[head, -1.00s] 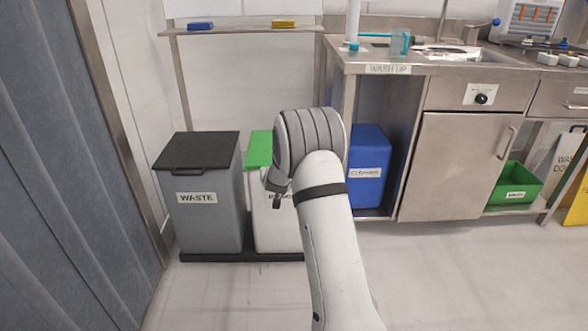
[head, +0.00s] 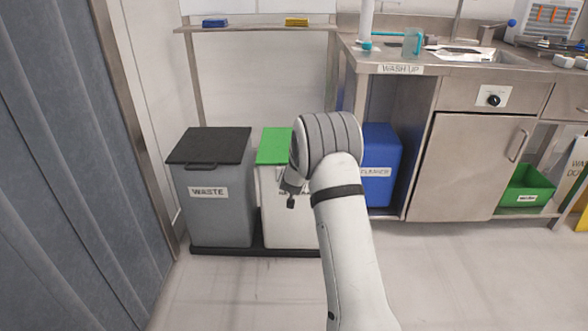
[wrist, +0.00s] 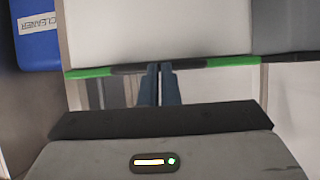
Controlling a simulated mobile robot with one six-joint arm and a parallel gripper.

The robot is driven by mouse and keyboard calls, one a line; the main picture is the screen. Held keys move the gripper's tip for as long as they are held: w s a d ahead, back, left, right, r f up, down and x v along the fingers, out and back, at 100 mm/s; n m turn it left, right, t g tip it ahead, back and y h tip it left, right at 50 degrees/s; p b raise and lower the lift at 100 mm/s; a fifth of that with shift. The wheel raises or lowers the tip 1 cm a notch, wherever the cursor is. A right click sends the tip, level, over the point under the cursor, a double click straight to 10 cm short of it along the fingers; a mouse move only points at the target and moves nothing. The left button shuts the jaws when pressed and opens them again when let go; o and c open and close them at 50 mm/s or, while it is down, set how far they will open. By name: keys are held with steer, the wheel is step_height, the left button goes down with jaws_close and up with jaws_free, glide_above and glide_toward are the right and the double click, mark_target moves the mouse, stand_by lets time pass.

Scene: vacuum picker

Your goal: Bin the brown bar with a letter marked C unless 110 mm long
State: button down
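No brown bar shows in either view. My gripper (head: 291,200) hangs in front of the white bin in the head view, small and partly hidden by my arm. In the wrist view my gripper (wrist: 159,84) has its two dark fingers close together, with nothing visible between them. A grey WASTE bin (head: 215,215) with a dark lid (head: 210,145) stands at the left, lid down. Beside it is a white bin (head: 283,228) with a green lid (head: 272,146), also down. Its label is mostly hidden by my gripper.
A blue bin (head: 381,165) labelled CLEANER stands under the WASH UP counter (head: 440,70). A shelf (head: 255,28) above the bins holds a blue block (head: 215,22) and a yellow block (head: 296,21). A grey curtain (head: 60,170) bounds the left. The front floor is clear.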

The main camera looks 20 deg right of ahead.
step_height(320, 180, up, 4)
steer(key=r+p, duration=0.1)
steer(key=p, duration=0.1)
steer(key=s+a+f+p, duration=0.1)
steer(key=s+a+f, duration=0.2)
steer(key=s+f, duration=0.4)
steer(key=s+a+r+n+g+y+p, duration=0.15)
steer(key=s+r+p, duration=0.35)
steer(key=r, duration=0.5)
steer(key=s+a+r+g+y+p, duration=0.1)
steer(key=s+a+r+p, duration=0.1)
steer(key=s+r+p, duration=0.6)
steer(key=s+a+r+n+g+y+p, duration=0.1)
steer(key=s+a+r+p, duration=0.15)
steer(key=r, duration=0.95)
steer(key=s+r+g+p, duration=0.3)
steer(key=s+r+p, duration=0.4)
steer(key=s+r, duration=0.3)
steer(key=s+r+g+p, duration=0.3)
steer(key=s+r+p, duration=0.5)
steer(key=s, duration=0.9)
step_height(320, 180, up, 2)
steer(key=shift+s+n, duration=0.3)
steer(key=shift+n, duration=0.15)
